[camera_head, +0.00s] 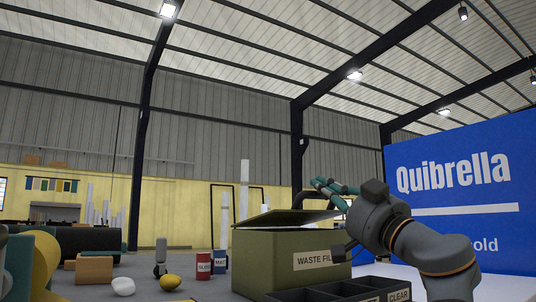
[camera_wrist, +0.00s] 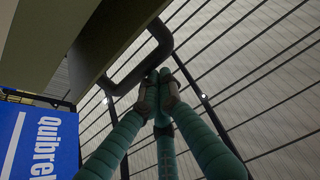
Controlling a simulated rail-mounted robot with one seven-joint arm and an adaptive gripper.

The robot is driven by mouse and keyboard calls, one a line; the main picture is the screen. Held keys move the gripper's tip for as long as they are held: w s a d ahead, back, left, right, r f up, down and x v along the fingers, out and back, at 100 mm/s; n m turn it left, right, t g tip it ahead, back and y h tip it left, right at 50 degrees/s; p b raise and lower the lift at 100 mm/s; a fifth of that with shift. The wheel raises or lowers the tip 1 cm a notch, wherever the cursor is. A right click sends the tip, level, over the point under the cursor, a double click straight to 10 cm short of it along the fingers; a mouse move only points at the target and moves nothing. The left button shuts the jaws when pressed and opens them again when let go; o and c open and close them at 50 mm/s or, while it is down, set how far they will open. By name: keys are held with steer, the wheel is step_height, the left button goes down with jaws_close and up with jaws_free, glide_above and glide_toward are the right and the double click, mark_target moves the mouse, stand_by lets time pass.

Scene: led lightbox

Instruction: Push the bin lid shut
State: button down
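The olive-green bin (camera_head: 285,262), labelled "WASTE FIL…", stands right of centre in the head view. Its lid (camera_head: 287,218) is slightly raised and tilted, with a dark gap below it. My gripper (camera_head: 318,183) is just above the lid's right side, its teal fingers pointing left. In the wrist view, the fingers of my gripper (camera_wrist: 160,78) converge with their tips together, and nothing shows between them. A dark loop handle (camera_wrist: 139,68) appears right by the tips, below a broad dark panel at upper left. I cannot tell whether they touch.
A black divided tray (camera_head: 345,290) with a "CLEAR" label stands in front of the bin. A blue "Quibrella" board (camera_head: 465,190) stands behind my arm.

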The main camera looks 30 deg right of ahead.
steer(key=shift+s+f+b, duration=0.25)
steer(key=shift+f+b, duration=0.5)
steer(key=shift+f, duration=0.2)
step_height(320, 180, up, 5)
steer(key=p, duration=0.4)
steer(key=s+f+b, duration=0.7)
steer(key=f+b, duration=0.1)
steer(key=shift+s+f, duration=0.15)
steer(key=shift+f, duration=0.2)
